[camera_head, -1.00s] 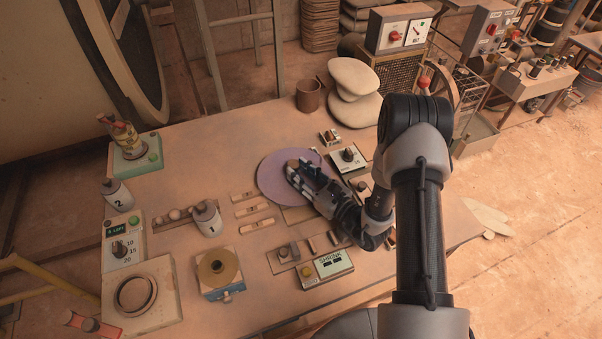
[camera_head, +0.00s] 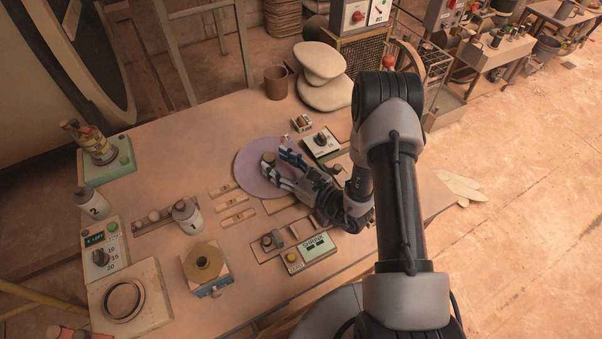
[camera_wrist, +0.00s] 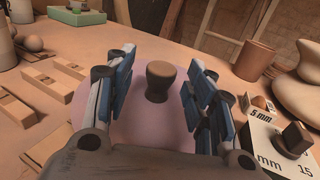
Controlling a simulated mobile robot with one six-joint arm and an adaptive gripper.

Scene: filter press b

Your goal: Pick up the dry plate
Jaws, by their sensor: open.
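A flat, round purple plate (camera_head: 252,182) lies on the workbench, with a brown knob (camera_head: 268,158) standing up from its middle. It is the only such plate I see, but no mark shows that it is the dry one. My gripper (camera_head: 281,167) is open and empty, low over the plate from the right. In the wrist view, the knob (camera_wrist: 160,82) stands upright between and beyond the blue-padded fingers, with a gap on both sides. The purple plate (camera_wrist: 140,128) shows beneath them, partly hidden by my gripper.
A dial box (camera_head: 320,141) marked 5 mm stands close right of the plate. Wooden blocks (camera_head: 233,200) lie to its left. A brown cup (camera_head: 276,82) and pale rounded stones (camera_head: 322,78) stand behind. A SHRINK box (camera_head: 309,252) sits in front.

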